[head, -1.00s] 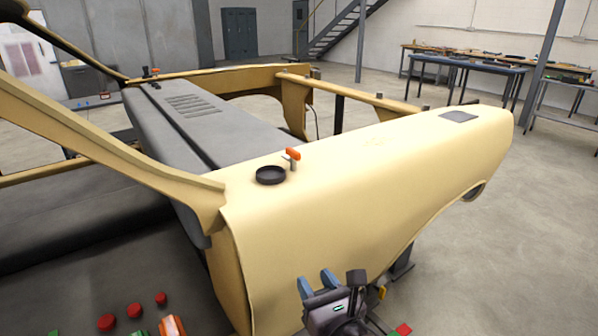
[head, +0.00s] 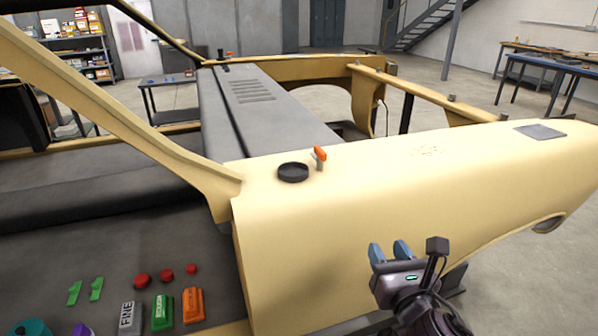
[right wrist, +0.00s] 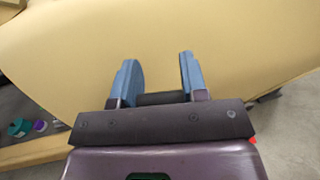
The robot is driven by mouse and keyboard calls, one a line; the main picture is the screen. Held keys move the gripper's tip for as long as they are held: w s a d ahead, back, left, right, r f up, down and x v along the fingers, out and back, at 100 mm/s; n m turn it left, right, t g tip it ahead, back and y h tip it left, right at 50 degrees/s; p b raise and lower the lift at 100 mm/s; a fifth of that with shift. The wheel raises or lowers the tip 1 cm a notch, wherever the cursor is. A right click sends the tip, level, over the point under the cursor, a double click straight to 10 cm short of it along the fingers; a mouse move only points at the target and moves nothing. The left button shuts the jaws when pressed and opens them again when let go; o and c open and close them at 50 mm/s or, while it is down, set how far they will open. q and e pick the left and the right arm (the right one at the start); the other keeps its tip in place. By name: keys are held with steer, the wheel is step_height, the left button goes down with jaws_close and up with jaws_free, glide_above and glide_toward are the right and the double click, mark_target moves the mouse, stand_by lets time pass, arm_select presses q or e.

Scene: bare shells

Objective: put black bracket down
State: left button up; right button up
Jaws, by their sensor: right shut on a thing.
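My right gripper (head: 390,251) is in front of the side of the tan car body (head: 330,230), its blue fingers pointing at the panel. In the right wrist view the right gripper (right wrist: 158,75) has its fingers spaced apart and shut on a dark piece, the black bracket (right wrist: 162,98). Only a short dark strip of the bracket shows low between the fingers; its full shape is hidden. In the head view I cannot make it out. I cannot tell whether the fingers touch the panel. My left gripper is not in view.
A round black dish (head: 293,172) and an orange-handled clamp (head: 320,157) sit on the fender top; a grey pad (head: 541,132) lies farther right. Red knobs (head: 142,280), green clips and labelled blocks (head: 163,312) lie at lower left. The fender top between dish and pad is mostly clear.

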steer(key=w+a+r+n+g+y+p, duration=0.1)
steer(key=w+a+r+n+y, duration=0.15)
steer(key=a+r, duration=0.3)
steer(key=w+a+r+n+g+y, duration=0.1)
steer(key=w+a+r+n+y, duration=0.1)
steer(key=w+a+r+y, duration=0.25)
step_height(320, 180, up, 23)
steer(key=n+g+y+p, duration=0.3)
steer(key=n+g+y, duration=0.3)
steer(key=n+g, duration=0.15)
glide_above(285, 171)
steer(key=shift+g, duration=0.25)
step_height(285, 171, down, 19)
steer(key=b, duration=0.3)
steer(key=shift+f, duration=0.2)
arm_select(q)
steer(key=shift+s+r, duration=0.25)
